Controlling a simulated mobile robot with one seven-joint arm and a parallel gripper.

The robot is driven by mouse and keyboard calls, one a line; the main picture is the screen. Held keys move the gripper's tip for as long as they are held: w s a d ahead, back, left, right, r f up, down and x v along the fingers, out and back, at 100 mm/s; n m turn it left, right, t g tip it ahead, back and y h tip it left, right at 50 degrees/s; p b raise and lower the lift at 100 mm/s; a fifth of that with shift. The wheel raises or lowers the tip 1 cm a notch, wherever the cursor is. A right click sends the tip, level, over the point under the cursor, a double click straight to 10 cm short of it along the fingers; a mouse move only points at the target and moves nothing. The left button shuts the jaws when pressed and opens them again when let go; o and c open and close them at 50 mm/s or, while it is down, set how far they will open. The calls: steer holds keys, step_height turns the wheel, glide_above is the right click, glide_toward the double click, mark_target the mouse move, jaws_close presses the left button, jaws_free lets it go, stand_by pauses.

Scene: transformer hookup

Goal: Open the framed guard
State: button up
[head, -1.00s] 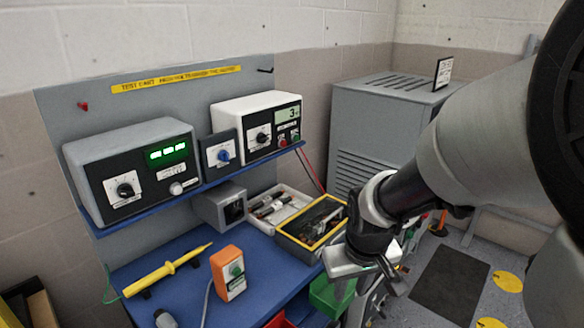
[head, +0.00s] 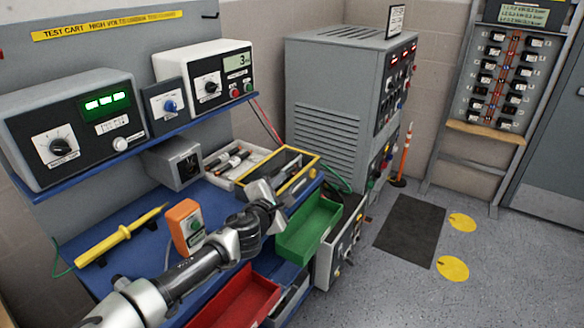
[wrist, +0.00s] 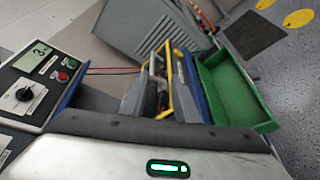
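A grey box with a yellow-framed top (head: 303,159) sits at the cart's right rear. This yellow frame appears to be the framed guard, and it lies flat on the box with dark contents showing inside it. It also shows in the wrist view (wrist: 167,92), just beyond my gripper's body. My gripper (head: 270,197) is at the front left of the box in the head view, over or close to its near edge. I cannot tell whether it touches the frame.
An open green bin (head: 310,226) is right of my gripper and a red bin (head: 235,300) in front. An orange device (head: 185,225) and a yellow probe (head: 120,236) are left. A light tray (head: 222,172) adjoins the box. A grey cabinet (head: 325,110) stands behind.

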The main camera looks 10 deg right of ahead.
mark_target(291, 165)
steer(key=shift+n+t, duration=0.3)
steer(key=shift+n, duration=0.1)
steer(key=x, duration=0.5)
steer(key=a+x, duration=0.1)
steer(key=x, duration=0.5)
steer(key=w+x, duration=0.1)
steer(key=x, duration=0.5)
steer(key=shift+a+r, duration=0.1)
steer(key=shift+a, duration=0.15)
jaws_close()
